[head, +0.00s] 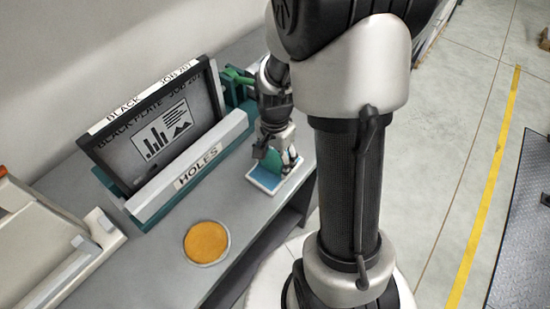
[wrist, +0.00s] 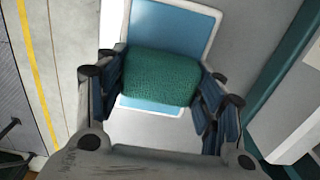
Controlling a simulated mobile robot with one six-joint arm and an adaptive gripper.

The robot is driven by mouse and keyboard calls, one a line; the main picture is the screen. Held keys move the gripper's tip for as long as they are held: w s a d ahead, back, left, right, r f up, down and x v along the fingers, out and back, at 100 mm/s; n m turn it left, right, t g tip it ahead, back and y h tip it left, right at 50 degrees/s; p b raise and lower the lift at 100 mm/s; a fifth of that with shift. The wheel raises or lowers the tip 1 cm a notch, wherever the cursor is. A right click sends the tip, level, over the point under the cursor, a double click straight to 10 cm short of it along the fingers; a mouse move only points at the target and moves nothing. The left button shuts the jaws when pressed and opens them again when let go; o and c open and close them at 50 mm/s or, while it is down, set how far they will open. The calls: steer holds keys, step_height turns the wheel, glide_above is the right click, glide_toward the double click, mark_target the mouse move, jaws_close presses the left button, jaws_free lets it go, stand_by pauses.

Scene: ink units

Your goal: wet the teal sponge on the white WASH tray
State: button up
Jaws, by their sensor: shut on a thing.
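My gripper (wrist: 158,92) is shut on the teal sponge (wrist: 160,76), with one finger on each side of it in the wrist view. The white WASH tray (wrist: 216,28) with its blue inner surface lies beneath the sponge. In the head view my gripper (head: 275,154) points down over the tray (head: 265,183), at the right end of the grey bench. No lettering on the tray can be read.
A black plate (head: 155,135) stands in a teal frame with a grey bar marked HOLES (head: 198,166) behind the tray. A round dish of orange-yellow material (head: 206,242) lies to the left on the bench (head: 160,260). A pale machine (head: 40,240) is at the far left.

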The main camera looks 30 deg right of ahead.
mark_target(275, 159)
steer(key=shift+r+p, duration=2.95)
steer(key=shift+r, duration=0.55)
